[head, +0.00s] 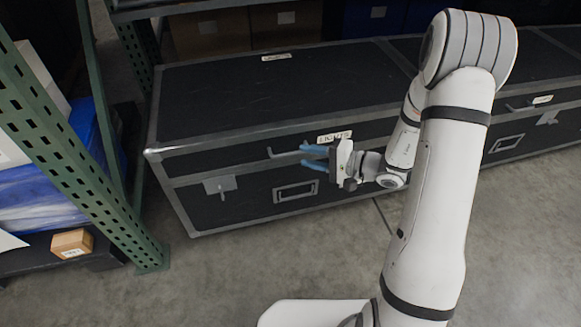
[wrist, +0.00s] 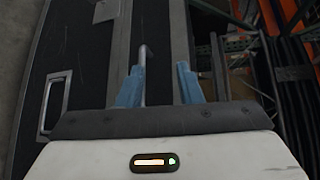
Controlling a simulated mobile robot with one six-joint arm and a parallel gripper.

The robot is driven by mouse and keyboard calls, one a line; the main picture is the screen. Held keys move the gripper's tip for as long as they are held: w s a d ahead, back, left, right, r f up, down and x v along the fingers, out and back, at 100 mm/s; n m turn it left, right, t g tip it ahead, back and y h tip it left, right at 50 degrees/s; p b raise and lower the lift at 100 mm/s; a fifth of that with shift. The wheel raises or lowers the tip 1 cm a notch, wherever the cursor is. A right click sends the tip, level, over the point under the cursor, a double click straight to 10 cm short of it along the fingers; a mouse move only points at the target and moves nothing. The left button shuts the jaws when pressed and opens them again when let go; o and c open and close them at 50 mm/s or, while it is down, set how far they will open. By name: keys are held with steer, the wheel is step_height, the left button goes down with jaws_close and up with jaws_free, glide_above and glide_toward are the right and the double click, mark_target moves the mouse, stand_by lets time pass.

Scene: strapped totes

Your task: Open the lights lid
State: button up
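The lights case is a long black trunk with metal edging, and its lid (head: 270,90) is down. A white label reading LIGHTS (head: 335,137) is on the lid's front edge. A thin metal handle (head: 276,154) sticks out from the lid's front, and it also shows in the wrist view (wrist: 143,60). My gripper (head: 306,157) is open, its blue fingers pointing left in front of the lid's front. In the wrist view the handle's bar lies close by the left finger of my gripper (wrist: 160,80); whether they touch is unclear. The handle's right part is hidden behind the fingers.
A latch (head: 220,186) and a recessed handle (head: 295,191) are on the case's front. A second black case (head: 535,125) stands to the right. The floor in front is clear.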

mark_target(291, 154)
steer(key=w+a+f+t+b, duration=0.1)
steer(key=w+a+f, duration=0.1)
steer(key=w, duration=0.1)
steer(key=w+a+f+m+t+b, duration=0.1)
steer(key=w+a+f, duration=0.1)
steer(key=a+f, duration=0.1)
steer(key=shift+w+a+f+h+b, duration=0.1)
steer(key=shift+w+a+h+b, duration=0.05)
steer(key=shift+w+h+b, duration=0.2)
jaws_close()
stand_by(0.3)
